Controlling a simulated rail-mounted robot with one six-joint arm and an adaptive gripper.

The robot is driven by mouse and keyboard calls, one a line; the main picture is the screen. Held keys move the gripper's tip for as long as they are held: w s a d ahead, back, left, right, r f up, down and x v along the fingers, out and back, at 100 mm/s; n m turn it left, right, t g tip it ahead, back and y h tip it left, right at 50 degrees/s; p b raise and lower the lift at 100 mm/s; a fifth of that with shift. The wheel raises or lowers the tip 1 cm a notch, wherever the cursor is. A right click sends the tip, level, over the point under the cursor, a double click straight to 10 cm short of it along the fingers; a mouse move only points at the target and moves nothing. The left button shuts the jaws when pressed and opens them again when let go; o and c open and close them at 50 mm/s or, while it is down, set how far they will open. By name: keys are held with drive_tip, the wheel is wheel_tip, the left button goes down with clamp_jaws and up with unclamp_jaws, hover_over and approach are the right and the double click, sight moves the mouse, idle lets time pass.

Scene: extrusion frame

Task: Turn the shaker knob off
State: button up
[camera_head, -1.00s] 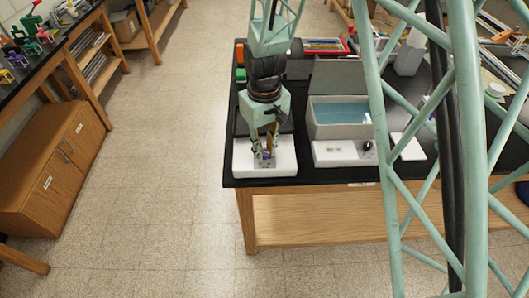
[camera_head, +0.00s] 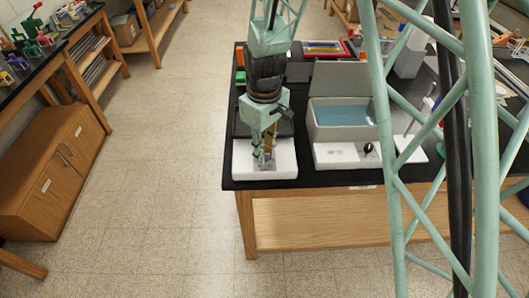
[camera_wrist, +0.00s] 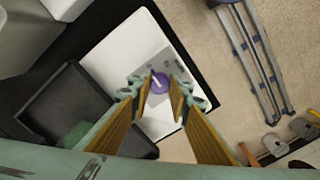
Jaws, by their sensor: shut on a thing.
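The shaker (camera_head: 283,170) is a white box at the table's near left corner, with a dark tray-like top behind its front part. Its knob (camera_wrist: 160,84) is small, round and purple with a pale pointer line, set on a grey panel (camera_wrist: 146,45) in the wrist view. My gripper (camera_head: 264,161) points down over the shaker's front in the head view. Its two fingers are shut on the knob, one on each side. In the head view the fingers mostly hide the knob.
A grey-white water bath (camera_head: 342,113) with blue water and its lid up stands to the right of the shaker. A bottle (camera_head: 410,58) and a red-edged tray (camera_head: 325,47) are farther back. Open floor (camera_head: 150,180) lies left of the table.

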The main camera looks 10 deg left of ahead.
drive_tip(key=o, duration=0.9)
drive_tip(key=shift+c, duration=0.2)
drive_tip(key=shift+r, duration=0.15)
wheel_tip(320, 180, up, 12)
idle(0.3)
idle(0.3)
drive_tip(key=shift+d, duration=0.1)
